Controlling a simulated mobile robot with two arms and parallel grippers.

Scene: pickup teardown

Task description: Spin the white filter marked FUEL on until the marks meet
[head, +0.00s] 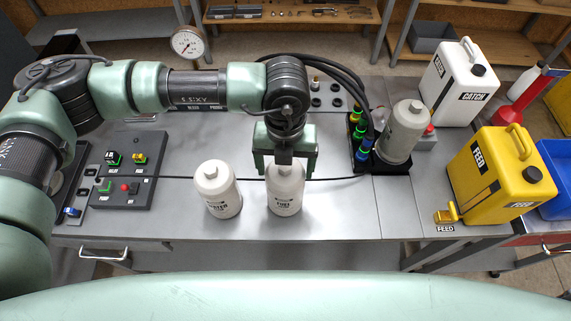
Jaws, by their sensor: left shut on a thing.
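The white filter marked FUEL (285,200) is upright at the middle of the grey bench, near its front. My left gripper (285,165) comes down over its top from behind and is shut on it. The gripper hides part of the filter's top. I cannot tell whether the filter's base touches the bench. A second white filter (217,195), with a label too small to read surely, stands just left of it, apart. No alignment marks can be made out. My right gripper is not in view.
A grey-white canister (404,130) stands by a black block with coloured fittings (358,130) and hoses. A white CATCH jug (460,80) and yellow FEED jug (500,175) stand at the right. A switch panel (128,170) lies left. The bench front between filters and FEED jug is clear.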

